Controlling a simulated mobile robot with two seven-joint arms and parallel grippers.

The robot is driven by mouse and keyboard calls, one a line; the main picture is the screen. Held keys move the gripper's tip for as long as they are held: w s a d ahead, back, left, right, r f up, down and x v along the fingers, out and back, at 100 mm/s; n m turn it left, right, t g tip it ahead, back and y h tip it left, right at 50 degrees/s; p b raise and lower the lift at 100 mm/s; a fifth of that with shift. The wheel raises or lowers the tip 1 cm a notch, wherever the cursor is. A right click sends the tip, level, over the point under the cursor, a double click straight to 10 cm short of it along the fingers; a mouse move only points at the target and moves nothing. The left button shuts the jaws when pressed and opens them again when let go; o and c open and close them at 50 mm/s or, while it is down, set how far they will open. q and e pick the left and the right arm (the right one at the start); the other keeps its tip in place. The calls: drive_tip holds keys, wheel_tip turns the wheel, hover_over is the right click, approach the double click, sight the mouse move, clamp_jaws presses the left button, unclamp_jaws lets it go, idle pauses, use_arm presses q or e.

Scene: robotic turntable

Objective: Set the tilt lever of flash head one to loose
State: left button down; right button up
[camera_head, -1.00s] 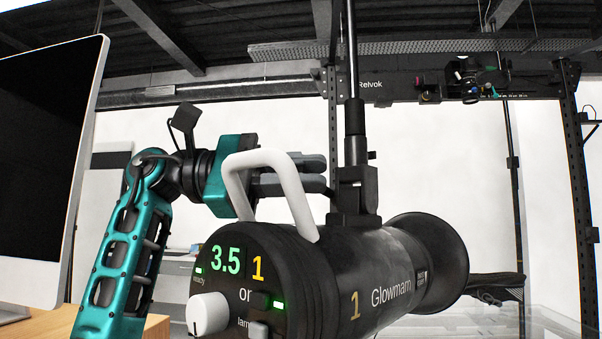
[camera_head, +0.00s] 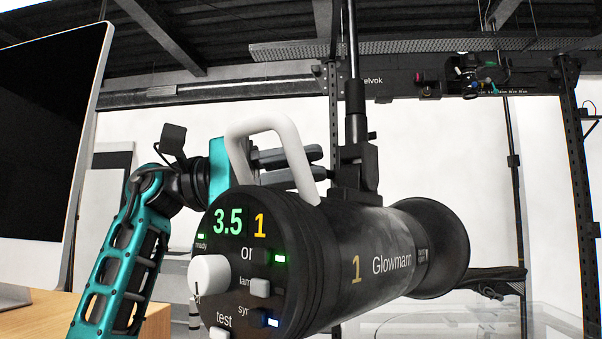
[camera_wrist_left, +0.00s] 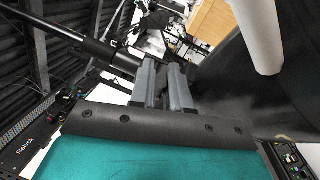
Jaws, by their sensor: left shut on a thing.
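Flash head one (camera_head: 330,255), a black cylinder marked 1 and Glowmam, hangs on a black stand bracket (camera_head: 357,178). Its white handle (camera_head: 300,172) arches over the top; its rear panel shows 3.5 and a yellow 1. My left gripper (camera_head: 312,160) reaches behind the handle, apart from it, with its grey fingers beside the bracket. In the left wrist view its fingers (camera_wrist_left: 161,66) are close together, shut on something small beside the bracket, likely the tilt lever. The lever itself is hidden, so its setting cannot be told. My right gripper is out of view.
A large monitor (camera_head: 50,150) stands on a wooden table (camera_head: 150,322) at the left. The stand pole (camera_head: 354,90) rises above the bracket. A dark rack (camera_head: 500,83) spans the back right. A glass surface (camera_head: 480,322) lies at the lower right.

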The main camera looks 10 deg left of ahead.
use_arm(q)
drive_tip(key=shift+f+m, duration=0.35)
drive_tip(key=shift+m, duration=0.15)
drive_tip(key=shift+r, duration=0.1)
drive_tip(key=c, duration=1.1)
unclamp_jaws()
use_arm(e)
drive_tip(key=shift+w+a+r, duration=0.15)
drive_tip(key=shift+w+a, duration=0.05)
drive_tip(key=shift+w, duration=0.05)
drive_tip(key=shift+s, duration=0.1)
